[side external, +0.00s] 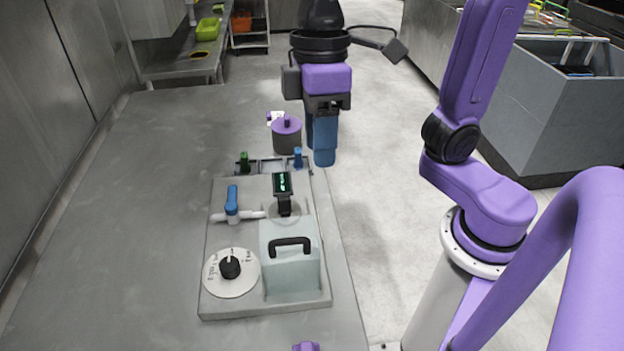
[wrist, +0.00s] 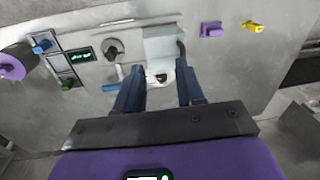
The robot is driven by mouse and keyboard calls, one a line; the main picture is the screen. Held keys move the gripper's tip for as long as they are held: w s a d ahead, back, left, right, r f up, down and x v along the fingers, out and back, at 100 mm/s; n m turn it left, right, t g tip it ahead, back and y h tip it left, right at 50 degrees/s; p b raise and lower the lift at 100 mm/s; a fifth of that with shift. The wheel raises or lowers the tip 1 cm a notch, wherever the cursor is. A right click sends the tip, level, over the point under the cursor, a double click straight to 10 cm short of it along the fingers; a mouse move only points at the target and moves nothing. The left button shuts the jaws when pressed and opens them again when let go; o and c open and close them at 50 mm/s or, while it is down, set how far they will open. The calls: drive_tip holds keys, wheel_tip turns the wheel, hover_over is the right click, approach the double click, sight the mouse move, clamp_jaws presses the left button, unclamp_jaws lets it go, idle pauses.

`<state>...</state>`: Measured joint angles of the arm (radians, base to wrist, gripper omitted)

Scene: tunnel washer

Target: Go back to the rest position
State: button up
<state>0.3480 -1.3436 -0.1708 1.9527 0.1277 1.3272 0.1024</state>
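My gripper (side external: 316,150) hangs from the arm, pointing down, beyond the far right corner of the panel (side external: 213,285) and above its level. In the wrist view its two blue fingers (wrist: 160,78) stand well apart with nothing held between them. The panel carries a clear box with a black handle (side external: 291,245), a black dial on a white disc (side external: 230,267), a blue lever (side external: 232,200) and a small lit display (side external: 282,184). The fingers appear clear of all of these.
A grey pot with a purple lid (side external: 286,137) stands beyond the panel, close to my gripper in the side view. Small green (side external: 244,160) and blue (side external: 298,155) switches line the panel's far edge. Purple (wrist: 211,29) and yellow (wrist: 254,27) pieces lie on the counter.

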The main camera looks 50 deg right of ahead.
drive_tip(key=s+d+f+n, duration=0.1)
drive_tip(key=s+d+f, duration=0.3)
drive_tip(key=d+f, duration=0.1)
drive_tip(key=s+d+f+n+t, duration=0.1)
drive_tip(key=s+d+f, duration=0.2)
drive_tip(key=d+f, duration=0.3)
drive_tip(key=shift+s+d+f+n+h, duration=0.2)
drive_tip(key=shift+s+d+n+h, duration=0.15)
drive_tip(key=shift+d, duration=0.45)
